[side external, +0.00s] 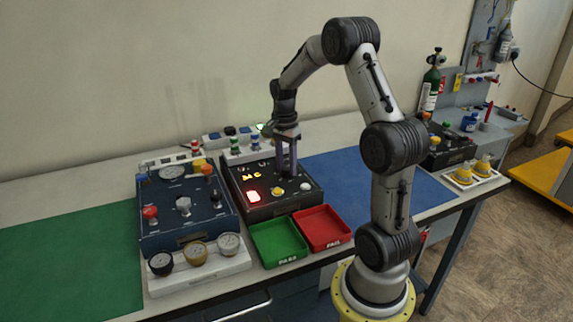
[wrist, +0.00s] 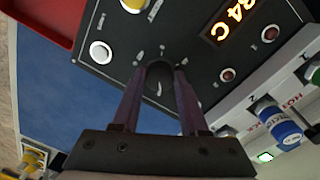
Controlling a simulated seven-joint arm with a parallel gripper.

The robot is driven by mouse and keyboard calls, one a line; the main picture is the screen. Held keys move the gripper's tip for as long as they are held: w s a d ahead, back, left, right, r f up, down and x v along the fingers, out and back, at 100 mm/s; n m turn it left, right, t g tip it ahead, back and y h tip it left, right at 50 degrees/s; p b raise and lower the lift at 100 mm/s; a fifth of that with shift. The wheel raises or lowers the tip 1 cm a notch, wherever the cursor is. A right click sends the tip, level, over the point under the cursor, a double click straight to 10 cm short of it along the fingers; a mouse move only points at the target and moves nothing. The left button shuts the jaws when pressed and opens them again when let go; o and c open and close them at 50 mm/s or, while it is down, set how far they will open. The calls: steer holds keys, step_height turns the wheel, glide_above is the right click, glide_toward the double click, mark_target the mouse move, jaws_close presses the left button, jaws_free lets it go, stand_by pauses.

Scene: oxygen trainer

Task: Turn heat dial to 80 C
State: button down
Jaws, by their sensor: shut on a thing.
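The heat dial (wrist: 158,86) is a dark round knob on the black control box (side external: 262,210), with tick marks around it in the wrist view. My gripper (side external: 287,170) points down at the box. In the wrist view its two fingers (wrist: 160,72) stand on either side of the dial and are shut on it. The dial is hidden by the fingers in the side view. The lit orange display (wrist: 235,16) reads a number ending in 4 C; its first digit is unclear. The display also glows in the side view (side external: 251,176).
Green (side external: 278,257) and red (side external: 322,243) trays stand in front. A blue gauge panel (side external: 165,235) is at left.

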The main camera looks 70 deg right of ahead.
mark_target(285, 167)
steer(key=shift+r+m, duration=0.1)
steer(key=shift+m, duration=0.7)
steer(key=shift+c, duration=2.2)
jaws_free()
step_height(285, 167, up, 14)
steer(key=shift+w, duration=0.3)
steer(key=shift+d, duration=0.1)
